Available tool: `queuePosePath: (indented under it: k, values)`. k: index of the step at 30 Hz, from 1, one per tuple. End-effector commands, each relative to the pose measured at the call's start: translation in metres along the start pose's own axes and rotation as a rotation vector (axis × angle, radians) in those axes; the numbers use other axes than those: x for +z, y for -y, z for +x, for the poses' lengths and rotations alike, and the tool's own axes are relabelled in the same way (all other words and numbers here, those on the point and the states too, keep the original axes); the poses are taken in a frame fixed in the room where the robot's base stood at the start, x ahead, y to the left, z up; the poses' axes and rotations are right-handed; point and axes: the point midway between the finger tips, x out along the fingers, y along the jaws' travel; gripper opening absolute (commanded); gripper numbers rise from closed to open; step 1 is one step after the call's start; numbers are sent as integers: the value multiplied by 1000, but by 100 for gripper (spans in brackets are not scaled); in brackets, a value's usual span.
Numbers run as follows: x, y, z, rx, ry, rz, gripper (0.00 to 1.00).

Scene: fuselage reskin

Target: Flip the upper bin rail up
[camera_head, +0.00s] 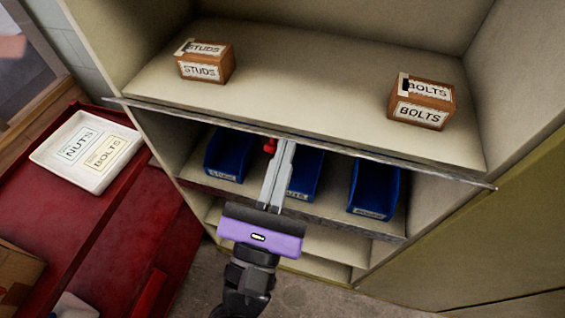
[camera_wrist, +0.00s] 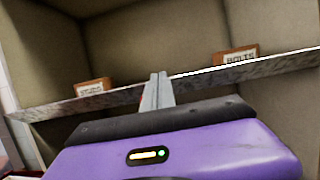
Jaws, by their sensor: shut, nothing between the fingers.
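The upper bin rail (camera_head: 400,163) is a long thin metal strip along the front edge of the upper shelf, reaching past both sides of the opening. In the wrist view the rail (camera_wrist: 215,73) crosses behind my fingers. My gripper (camera_head: 287,143) is shut and empty, its fingertips at the rail's middle, seemingly just under or against its lower edge; I cannot tell if they touch. In the wrist view my fingertips (camera_wrist: 158,76) overlap the rail. A small red piece (camera_head: 270,146) shows beside the fingertips; its nature is unclear.
A studs box (camera_head: 205,62) and a bolts box (camera_head: 421,102) stand on the upper shelf (camera_head: 310,85). Blue bins (camera_head: 228,155), (camera_head: 374,188) sit on the shelf below, one partly hidden by my gripper. A red bench (camera_head: 60,200) with a white tray (camera_head: 60,165) stands at left.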

Motion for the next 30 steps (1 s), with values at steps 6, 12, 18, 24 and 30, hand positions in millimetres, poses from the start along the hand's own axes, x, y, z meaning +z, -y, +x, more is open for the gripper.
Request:
queuePosePath:
  k: [6,12,18,24,30]
  values:
    - [11,0,12,-1,2,2,0]
    - [18,0,23,-1,2,2,0]
    - [18,0,23,0,1,0,0]
    - [18,0,23,0,1,0,0]
    - [17,0,23,0,1,0,0]
